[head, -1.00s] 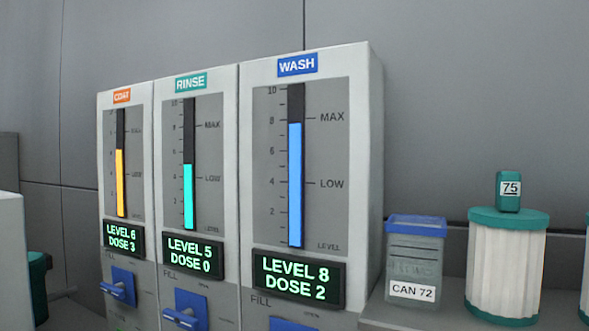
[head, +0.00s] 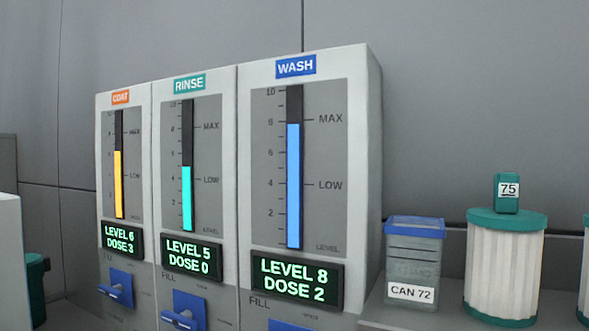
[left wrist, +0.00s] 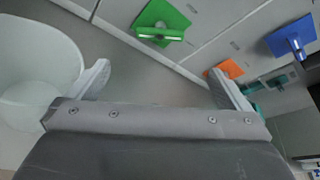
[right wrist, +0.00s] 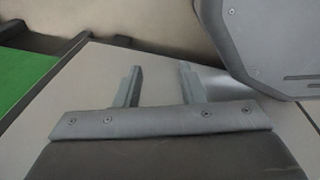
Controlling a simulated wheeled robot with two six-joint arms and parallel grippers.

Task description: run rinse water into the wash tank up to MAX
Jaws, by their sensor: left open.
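The wash tank panel (head: 357,150) stands at the right of the three panels in the head view. Its blue level bar (head: 293,185) reaches about the 8 mark, at or near the MAX line. Its display (head: 297,281) reads LEVEL 8, DOSE 2. The rinse panel (head: 228,150) has a teal bar near 5, and its display (head: 192,257) reads LEVEL 5, DOSE 0. Blue fill levers show below, the wash one (head: 290,325) mostly cut off. My left gripper (left wrist: 162,82) is open and empty, near a green lever (left wrist: 160,30). My right gripper (right wrist: 158,85) is open and empty.
The coat panel (head: 103,160) reads LEVEL 6, DOSE 3. A clear container (head: 413,260) marked CAN 72 and a ribbed white canister (head: 505,265) stand right of the panels. An orange plate (left wrist: 226,70) and a blue lever (left wrist: 291,40) show in the left wrist view.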

